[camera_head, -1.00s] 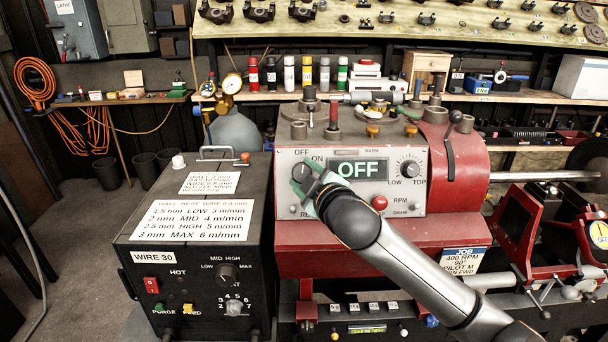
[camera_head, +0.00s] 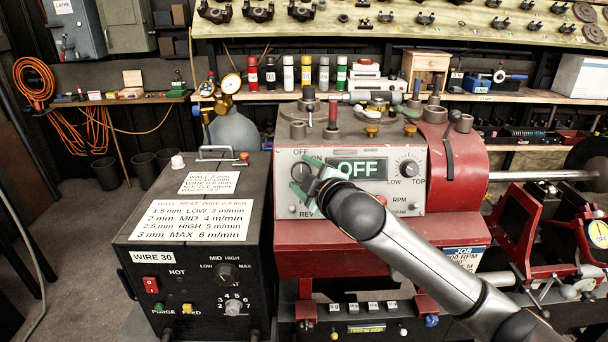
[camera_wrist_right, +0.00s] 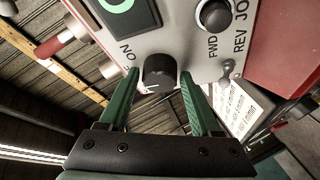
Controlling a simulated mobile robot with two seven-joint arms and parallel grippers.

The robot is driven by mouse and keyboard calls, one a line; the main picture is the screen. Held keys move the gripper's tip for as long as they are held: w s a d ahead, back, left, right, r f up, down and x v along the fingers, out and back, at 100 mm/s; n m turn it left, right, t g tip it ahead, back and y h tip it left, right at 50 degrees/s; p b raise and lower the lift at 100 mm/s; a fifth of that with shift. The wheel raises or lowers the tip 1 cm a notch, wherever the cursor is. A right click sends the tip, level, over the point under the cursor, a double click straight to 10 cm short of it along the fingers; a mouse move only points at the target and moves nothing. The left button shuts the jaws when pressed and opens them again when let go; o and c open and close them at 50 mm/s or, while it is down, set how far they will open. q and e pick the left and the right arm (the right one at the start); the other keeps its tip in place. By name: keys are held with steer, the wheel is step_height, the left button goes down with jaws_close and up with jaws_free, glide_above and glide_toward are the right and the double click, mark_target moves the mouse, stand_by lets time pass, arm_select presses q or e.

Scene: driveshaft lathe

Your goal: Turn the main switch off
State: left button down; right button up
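A dark round knob (camera_head: 301,172) with OFF and ON labels sits at the left of the lathe's light grey control panel (camera_head: 385,204). The display (camera_head: 357,169) beside it reads OFF. My right gripper (camera_head: 314,180) is at this knob, its green fingers partly covering it. In the right wrist view, the gripper (camera_wrist_right: 158,76) is open, with one finger on each side of the knob (camera_wrist_right: 159,72) and visible gaps between. The knob's white mark points to the lower left there. A grey wall box (camera_head: 77,28) labelled LATHE is at the upper left. My left gripper is not in view.
A black wire-feed box (camera_head: 195,275) stands close on the left. A red button (camera_head: 380,202) and a speed knob (camera_head: 409,168) lie right of the gripper on the panel. A shelf with spray cans (camera_head: 306,75) is behind.

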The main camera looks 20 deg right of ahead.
steer(key=shift+o, duration=1.3)
steer(key=b+v, duration=0.1)
steer(key=v, duration=1.1)
steer(key=shift+s+b, duration=0.25)
steer(key=shift+b, duration=0.05)
steer(key=s+d+f+m+g+h, duration=0.1)
steer(key=s+f+m+g, duration=0.5)
steer(key=s+f, duration=0.9)
steer(key=s+f+m+g, duration=0.55)
steer(key=s+f, duration=0.55)
steer(key=f, duration=0.8)
steer(key=w+a+f+t+y, duration=0.1)
steer(key=w+a+f+t, duration=0.1)
steer(key=f, duration=0.3)
steer(key=w+a+f+t, duration=0.2)
steer(key=f+t, duration=0.1)
steer(key=f, duration=0.2)
steer(key=shift+w+f+n+y, duration=0.2)
steer(key=shift+n+y, duration=0.15)
steer(key=shift+y, duration=0.05)
